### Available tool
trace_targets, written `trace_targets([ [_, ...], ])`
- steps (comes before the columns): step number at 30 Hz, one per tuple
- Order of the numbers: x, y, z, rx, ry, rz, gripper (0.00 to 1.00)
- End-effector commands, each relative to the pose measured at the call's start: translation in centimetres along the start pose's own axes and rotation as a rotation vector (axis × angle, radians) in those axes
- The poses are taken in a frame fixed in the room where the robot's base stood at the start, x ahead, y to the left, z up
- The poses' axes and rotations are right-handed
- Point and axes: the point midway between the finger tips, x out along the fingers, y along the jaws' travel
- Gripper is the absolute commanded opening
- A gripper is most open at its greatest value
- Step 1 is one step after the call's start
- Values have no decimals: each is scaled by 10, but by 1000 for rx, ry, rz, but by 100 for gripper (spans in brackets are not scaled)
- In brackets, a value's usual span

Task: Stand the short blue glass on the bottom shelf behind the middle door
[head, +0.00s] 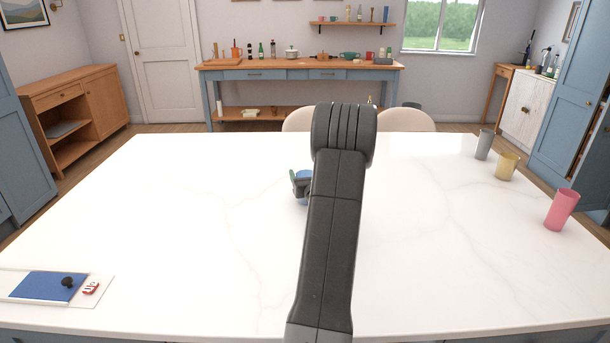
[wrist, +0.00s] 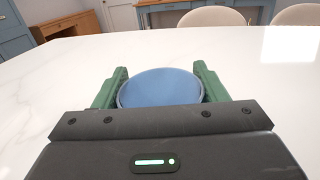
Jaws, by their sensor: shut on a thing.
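The short blue glass (wrist: 160,88) is between the green fingers of my gripper (wrist: 160,82) in the wrist view, its rim facing up toward the camera. My gripper is shut on it. In the head view the glass (head: 304,174) is mostly hidden behind my arm, over the middle of the white table. I cannot tell whether its base touches the table. The shelf behind the middle door is not recognisable in these views.
A grey cup (head: 484,145), a yellow cup (head: 507,166) and a pink cup (head: 561,209) stand along the right of the white table (head: 180,220). A blue booklet (head: 45,286) lies at the front left. Two chairs are behind the table. The table's left middle is clear.

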Motion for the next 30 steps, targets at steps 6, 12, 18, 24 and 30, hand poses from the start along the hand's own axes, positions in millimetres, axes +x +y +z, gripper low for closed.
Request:
trace_targets([
  [6, 0, 0, -2, 0, 0, 0, 72],
  [12, 0, 0, -2, 0, 0, 0, 88],
  [18, 0, 0, -1, 0, 1, 0, 88],
  [24, -18, -1, -1, 0, 1, -2, 88],
  [30, -61, -1, -2, 1, 1, -3, 88],
])
